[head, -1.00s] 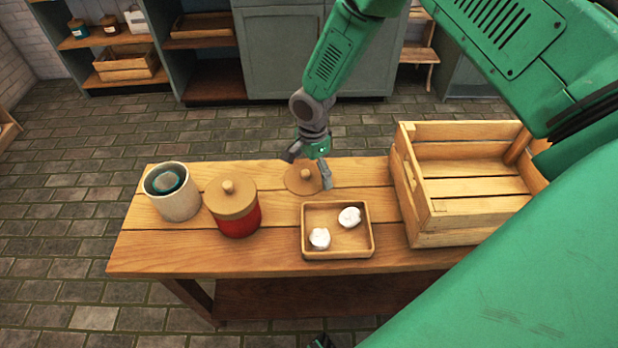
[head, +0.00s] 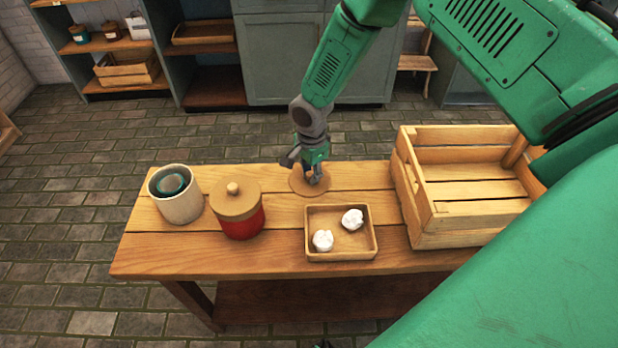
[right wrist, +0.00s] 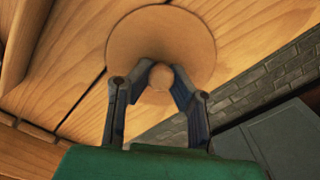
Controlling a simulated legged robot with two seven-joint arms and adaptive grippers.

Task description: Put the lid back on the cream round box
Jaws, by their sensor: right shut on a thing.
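The cream round box (head: 181,205) stands open at the left end of the table, with a teal cup-like thing (head: 171,184) inside it. A round wooden lid (head: 297,184) with a knob lies flat at the back of the table, right of the red jar. My right gripper (head: 312,178) is over this lid and shut on its knob. In the right wrist view the two fingers are on either side of the knob (right wrist: 160,76), and the lid's disc (right wrist: 160,38) spreads behind it. My left gripper is not in view.
A red jar (head: 243,225) with its wooden lid on stands between the cream box and my right gripper. A small tray (head: 340,254) with two white lumps lies in front. A slatted crate (head: 455,228) fills the table's right side.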

